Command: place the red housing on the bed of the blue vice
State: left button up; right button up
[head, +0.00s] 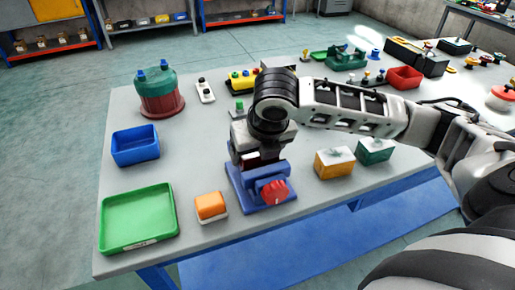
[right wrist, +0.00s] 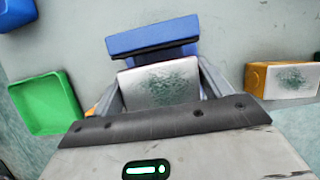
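The blue vice (head: 250,192) stands near the front edge of the table, with a red knob (head: 274,192) on its near side. One blue jaw of the vice (right wrist: 152,37) shows in the right wrist view. My right gripper (head: 258,158) is over the vice, pointing down. Its fingers close on both sides of a block with a scuffed, pale top (right wrist: 160,82). I take this for the red housing; its sides are mostly hidden by the gripper. Whether it touches the vice bed cannot be told. My left gripper is not in view.
An orange block (head: 210,206) and green tray (head: 138,216) lie left of the vice, with a blue bin (head: 135,145) behind. Orange (head: 334,163) and green (head: 374,151) housings with pale tops stand to the right. A red-and-green drum (head: 160,92) stands at the back left.

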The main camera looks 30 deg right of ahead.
jog(key=shift+o, duration=1.1)
jog(key=shift+r, duration=0.1)
jog(key=p+v, duration=0.1)
jog(key=v, duration=1.1)
jog(key=shift+p, duration=0.4)
